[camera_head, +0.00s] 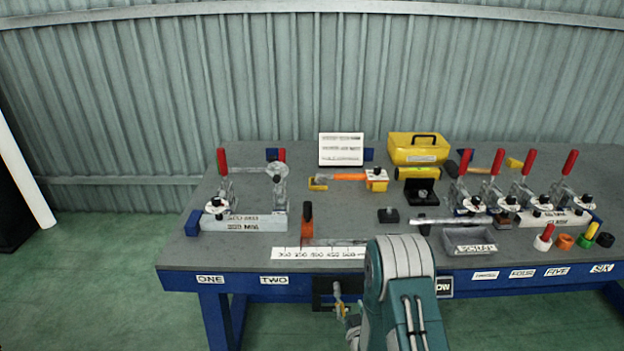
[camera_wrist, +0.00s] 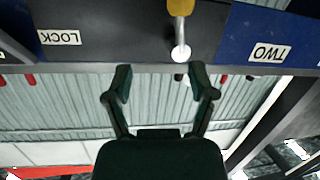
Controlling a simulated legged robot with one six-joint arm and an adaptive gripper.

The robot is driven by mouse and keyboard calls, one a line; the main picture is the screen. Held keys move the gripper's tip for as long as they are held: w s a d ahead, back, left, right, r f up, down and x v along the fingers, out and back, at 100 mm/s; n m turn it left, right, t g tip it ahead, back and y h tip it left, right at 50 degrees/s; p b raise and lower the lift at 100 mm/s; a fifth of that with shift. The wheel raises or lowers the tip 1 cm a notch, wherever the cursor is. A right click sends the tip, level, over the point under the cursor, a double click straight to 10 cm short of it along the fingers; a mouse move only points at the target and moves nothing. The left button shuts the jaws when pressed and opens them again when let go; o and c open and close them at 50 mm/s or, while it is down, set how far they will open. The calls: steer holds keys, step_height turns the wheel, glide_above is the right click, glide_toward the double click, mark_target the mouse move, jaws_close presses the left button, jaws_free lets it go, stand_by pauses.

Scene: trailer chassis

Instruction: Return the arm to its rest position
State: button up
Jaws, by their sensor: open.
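My arm (camera_head: 402,295), teal and grey, rises from the bottom of the head view in front of the workbench's near edge. My gripper (camera_wrist: 161,88) shows in the wrist view with its two dark fingers spread apart and nothing between them. In the wrist view, which is upside down, a yellow and metal handle (camera_wrist: 181,30) on the dark front panel lies just beyond the fingertips, with no clear contact.
The blue-framed workbench (camera_head: 235,260) carries red-handled clamps (camera_head: 223,185), a yellow toolbox (camera_head: 418,148), an orange-handled tool (camera_head: 307,222), a grey tray (camera_head: 468,238) and several coloured caps (camera_head: 565,241) at right. Green floor (camera_head: 95,290) at left is clear. A corrugated wall (camera_head: 300,80) stands behind.

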step_height(320, 180, up, 13)
steer(key=w+d+g+h, duration=0.1)
steer(key=w+g, duration=0.1)
steer(key=s+d+r+m+g, duration=0.25)
steer(key=s+r, duration=0.35)
steer(key=r, duration=0.7)
steer(key=s+r+g, duration=0.2)
steer(key=s+r, duration=0.3)
steer(key=s, duration=0.8)
steer(key=s+r+g+h, duration=0.1)
steer(key=s+r+g, duration=0.2)
steer(key=s, duration=1.1)
step_height(320, 180, up, 2)
steer(key=shift+s+d+m, duration=0.2)
steer(key=shift+d+m, duration=0.2)
steer(key=shift+m, duration=0.05)
